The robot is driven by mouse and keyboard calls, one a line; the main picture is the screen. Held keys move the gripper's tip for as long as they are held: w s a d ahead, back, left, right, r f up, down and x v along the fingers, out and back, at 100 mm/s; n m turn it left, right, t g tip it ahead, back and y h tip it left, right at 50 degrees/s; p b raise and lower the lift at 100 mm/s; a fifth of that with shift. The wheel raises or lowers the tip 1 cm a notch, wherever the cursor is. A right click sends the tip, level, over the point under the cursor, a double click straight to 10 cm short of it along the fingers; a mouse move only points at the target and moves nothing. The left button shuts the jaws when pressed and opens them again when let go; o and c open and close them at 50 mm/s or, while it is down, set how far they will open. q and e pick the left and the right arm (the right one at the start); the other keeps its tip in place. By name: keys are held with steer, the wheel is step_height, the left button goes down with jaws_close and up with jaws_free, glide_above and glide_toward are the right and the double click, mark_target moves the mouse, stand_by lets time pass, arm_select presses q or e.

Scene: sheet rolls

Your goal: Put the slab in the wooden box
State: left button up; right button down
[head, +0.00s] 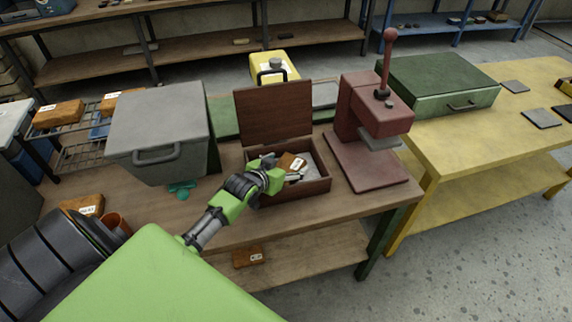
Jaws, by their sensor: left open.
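The wooden box (303,188) stands on the brown workbench with its dark lid (274,116) raised at the back. A brown slab (287,160) with a white label shows inside the box, tilted or lying near its left side. Part of it is hidden by my gripper. My left gripper (288,170) is open, reaching over the box's front left with its fingers at the slab. I cannot tell whether the fingers touch it. My right gripper is not in view.
A red press (368,125) stands close right of the box. A grey lidded bin (160,135) stands to the left. Other labelled brown slabs lie on the bench's left end (85,205), the wire rack (60,114) and the lower shelf (248,256). A yellow table (450,140) is at the right.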

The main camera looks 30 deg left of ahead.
arm_select(q)
steer(key=shift+r, duration=0.1)
steer(key=shift+r, duration=0.3)
steer(key=shift+s+r, duration=0.2)
steer(key=shift+r, duration=0.1)
steer(key=v, duration=1.1)
steer(key=shift+s+r, duration=0.15)
steer(key=shift+s, duration=0.1)
